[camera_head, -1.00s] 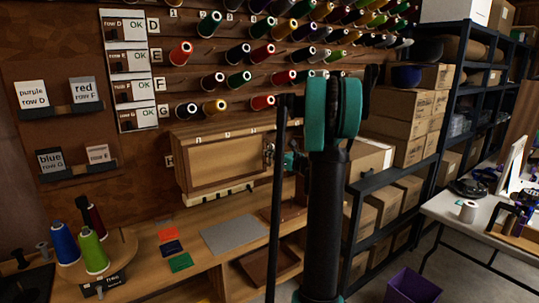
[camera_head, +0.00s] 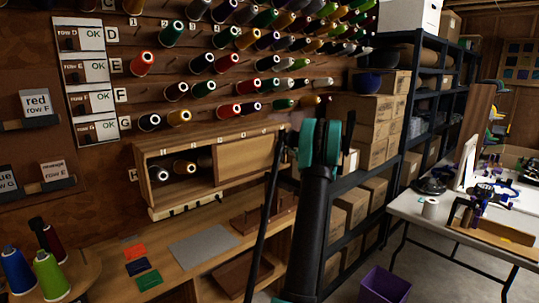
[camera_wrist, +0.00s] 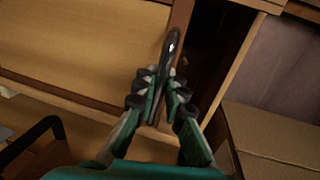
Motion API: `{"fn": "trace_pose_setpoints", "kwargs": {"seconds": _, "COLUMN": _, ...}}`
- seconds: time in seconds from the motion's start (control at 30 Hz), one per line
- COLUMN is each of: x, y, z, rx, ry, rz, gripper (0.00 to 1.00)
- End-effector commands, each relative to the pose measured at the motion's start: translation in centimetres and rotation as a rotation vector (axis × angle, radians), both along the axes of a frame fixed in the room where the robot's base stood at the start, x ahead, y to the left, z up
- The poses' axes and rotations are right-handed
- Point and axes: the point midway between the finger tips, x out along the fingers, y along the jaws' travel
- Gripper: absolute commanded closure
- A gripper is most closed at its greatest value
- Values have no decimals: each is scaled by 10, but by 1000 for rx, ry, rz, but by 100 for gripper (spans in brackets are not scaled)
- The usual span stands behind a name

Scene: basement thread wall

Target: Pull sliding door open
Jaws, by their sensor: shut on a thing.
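A wooden wall cabinet (camera_head: 150,203) hangs below the thread rows. Its framed sliding door (camera_head: 245,160) stands over the right part, and the left part is open, showing dark and brown spools (camera_head: 180,165) inside. In the wrist view, the tan door panel (camera_wrist: 90,45) fills the upper left, with a dark upright handle (camera_wrist: 171,45) by its right edge. My gripper (camera_wrist: 162,76) has its fingers closed around the lower part of this handle. In the head view my arm hides the gripper and the handle.
A worktop with a grey mat (camera_head: 203,246) and coloured swatches lies below the cabinet. A dark shelf rack with cardboard boxes (camera_head: 372,118) stands close to the right of my arm. A purple bin (camera_head: 385,287) sits on the floor.

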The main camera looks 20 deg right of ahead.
Motion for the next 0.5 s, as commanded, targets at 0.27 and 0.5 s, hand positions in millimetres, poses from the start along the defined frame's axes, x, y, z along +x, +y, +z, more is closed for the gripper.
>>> {"fn": "trace_pose_setpoints", "kwargs": {"seconds": 0.27, "x": 9, "y": -33, "z": 0, "rx": 0, "ry": 1, "rz": -1, "gripper": 100}}
{"fn": "trace_pose_setpoints", "kwargs": {"seconds": 0.5, "x": 11, "y": -38, "z": 0, "rx": 0, "ry": 1, "rz": -1, "gripper": 100}}
